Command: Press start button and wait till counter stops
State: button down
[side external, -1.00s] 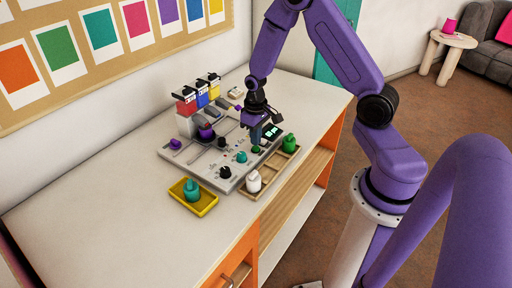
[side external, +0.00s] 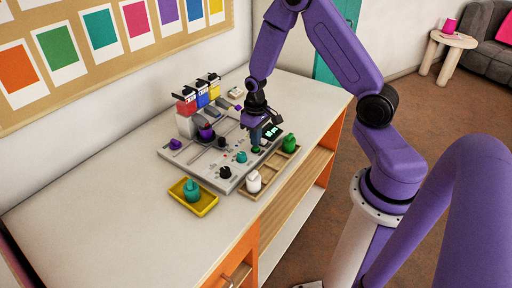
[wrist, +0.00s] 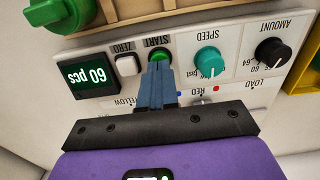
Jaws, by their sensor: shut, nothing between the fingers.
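The grey board (side external: 190,160) lies on the table. My gripper (side external: 256,146) points down at its front right part, by the green start button (side external: 257,150). In the wrist view my shut, empty fingertips (wrist: 158,66) are at the green start button (wrist: 159,54), under the upside-down START label, and cover part of it. I cannot tell whether the button is pressed in. The counter (wrist: 87,77) is lit with green characters, upside down, that look like "60 pcs". The counter also shows in the side view (side external: 271,132).
By the button are a white zero button (wrist: 127,64), a teal speed knob (wrist: 208,62) and a black amount knob (wrist: 272,51). A wooden tray (side external: 272,172) holds a white and a green piece. A yellow tray (side external: 207,205) holds a teal piece. The table's left side is clear.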

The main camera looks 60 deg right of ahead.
jog(key=shift+f, duration=0.75)
dwell(0.3)
jog(key=shift+r, duration=3.5)
